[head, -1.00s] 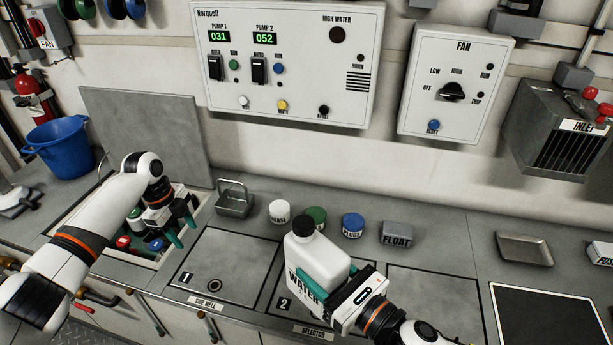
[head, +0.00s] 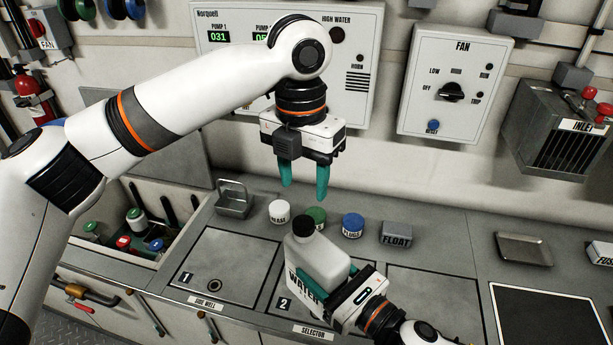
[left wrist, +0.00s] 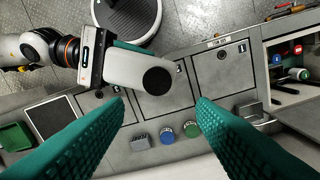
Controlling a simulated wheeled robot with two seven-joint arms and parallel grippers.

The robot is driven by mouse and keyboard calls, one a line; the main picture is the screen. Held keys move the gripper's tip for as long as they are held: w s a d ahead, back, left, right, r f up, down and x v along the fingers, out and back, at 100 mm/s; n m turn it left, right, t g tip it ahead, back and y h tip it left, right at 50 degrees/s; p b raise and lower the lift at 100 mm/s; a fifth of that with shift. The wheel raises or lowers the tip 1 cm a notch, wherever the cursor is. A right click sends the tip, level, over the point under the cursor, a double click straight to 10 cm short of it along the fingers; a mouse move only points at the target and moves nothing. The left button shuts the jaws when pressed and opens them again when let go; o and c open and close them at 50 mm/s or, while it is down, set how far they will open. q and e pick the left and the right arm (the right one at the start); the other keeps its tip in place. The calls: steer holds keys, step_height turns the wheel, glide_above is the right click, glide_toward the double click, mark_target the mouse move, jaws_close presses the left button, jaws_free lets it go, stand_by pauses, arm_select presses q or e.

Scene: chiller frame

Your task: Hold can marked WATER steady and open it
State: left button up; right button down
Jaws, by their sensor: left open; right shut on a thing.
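My right gripper (head: 335,290) is shut around the can's body. My left gripper (head: 304,180) is open and empty, high above and behind the can. In the left wrist view, the can (left wrist: 132,70) and its cap (left wrist: 157,81) show from above, between and beyond the two open green fingers (left wrist: 150,125). The can's lower right side is hidden by my right gripper.
Behind the can stand a white jar (head: 279,212), a green jar (head: 316,217), a blue jar (head: 353,225) and a grey FLOAT box (head: 397,235). An open well (head: 180,213) holds several bottles. The pump panel (head: 365,75) is behind my left arm.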

mark_target(305, 222)
arm_select(q)
steer(key=shift+s+d+r+m, duration=0.15)
steer(key=shift+s+m, duration=0.15)
steer(key=shift+s, duration=0.15)
steer(key=shift+s+f, duration=0.15)
steer(key=shift+f, duration=0.1)
step_height(305, 222, down, 7)
steer(key=shift+f, duration=0.2)
steer(key=shift+c, duration=0.5)
